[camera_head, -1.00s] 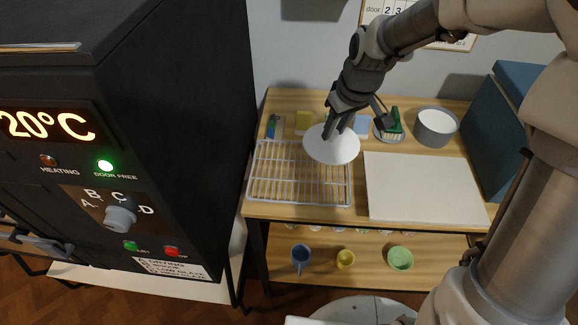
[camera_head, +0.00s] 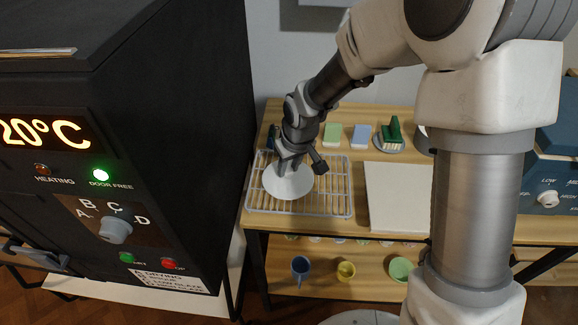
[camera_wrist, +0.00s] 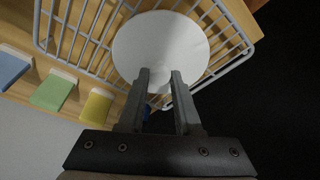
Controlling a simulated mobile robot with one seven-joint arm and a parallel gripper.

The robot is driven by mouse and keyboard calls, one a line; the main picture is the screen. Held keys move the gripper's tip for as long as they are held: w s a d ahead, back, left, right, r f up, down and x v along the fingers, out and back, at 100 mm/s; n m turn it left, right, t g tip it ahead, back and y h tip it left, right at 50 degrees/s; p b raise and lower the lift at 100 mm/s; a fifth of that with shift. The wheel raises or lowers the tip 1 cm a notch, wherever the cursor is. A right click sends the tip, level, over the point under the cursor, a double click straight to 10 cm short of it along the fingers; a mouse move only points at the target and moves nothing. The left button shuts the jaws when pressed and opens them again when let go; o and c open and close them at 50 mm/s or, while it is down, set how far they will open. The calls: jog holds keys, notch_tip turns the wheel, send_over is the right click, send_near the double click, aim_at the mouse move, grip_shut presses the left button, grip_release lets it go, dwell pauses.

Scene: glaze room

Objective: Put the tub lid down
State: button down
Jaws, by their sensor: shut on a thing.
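The tub lid (camera_head: 288,184) is a round white disc over the left part of the wire rack. It also shows in the wrist view (camera_wrist: 160,48), with the rack's bars around it. My gripper (camera_head: 287,165) is above the lid, with its fingers shut on the lid's top; the grip point itself is hard to see. The wire rack (camera_head: 335,191) lies on the wooden table. I cannot tell whether the lid touches the rack or hangs just above it. The white tub (camera_head: 422,140) is mostly hidden behind my arm.
A pale board (camera_head: 396,200) lies right of the rack. A green brush (camera_head: 393,132) on a dish and coloured blocks (camera_head: 332,134) stand behind. The dark kiln (camera_head: 130,130) rises close on the left. Cups, including a blue mug (camera_head: 300,267), stand on the lower shelf. The rack's right part is clear.

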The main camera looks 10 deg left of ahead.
aim_at(295, 187)
jog(key=c, duration=1)
grip_release()
jog(key=shift+f, duration=0.15)
jog(key=shift+c, duration=0.2)
jog(key=o, duration=0.4)
jog(key=shift+o, duration=0.2)
jog(key=p+v, duration=0.1)
jog(key=v, duration=1.1)
jog(key=s+d+r+m+t+h, duration=0.25)
jog(key=s+d+r, duration=0.35)
jog(key=d+r, duration=0.45)
jog(key=s+d+r+m, duration=0.2)
jog(key=s+d+m, duration=0.3)
jog(key=s+d, duration=0.4)
jog(key=shift+s, duration=1.2)
